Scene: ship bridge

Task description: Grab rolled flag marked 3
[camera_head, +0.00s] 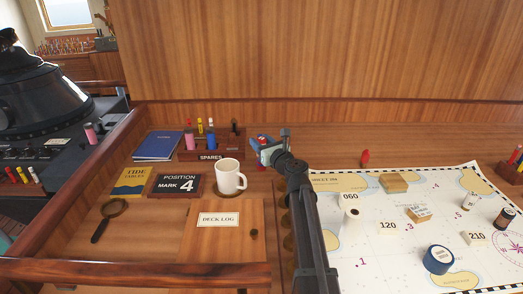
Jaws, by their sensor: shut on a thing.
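My gripper (266,150) is at the right of the spares rack, above the back of the desk. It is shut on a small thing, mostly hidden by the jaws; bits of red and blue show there. I cannot read any number on it. The wooden rack marked SPARES (211,156) stands at the back of the desk. It holds several small rolled items, among them a pink one (190,141) and a blue one (211,140). Their markings are too small to read, so I cannot tell which flag is 3.
A white mug (229,176) stands on a coaster just in front of the rack. A POSITION MARK 4 plaque (176,185), blue book (158,146), yellow tide tables (131,181) and magnifying glass (109,217) lie left. A chart (390,262) with several objects lies right of my arm.

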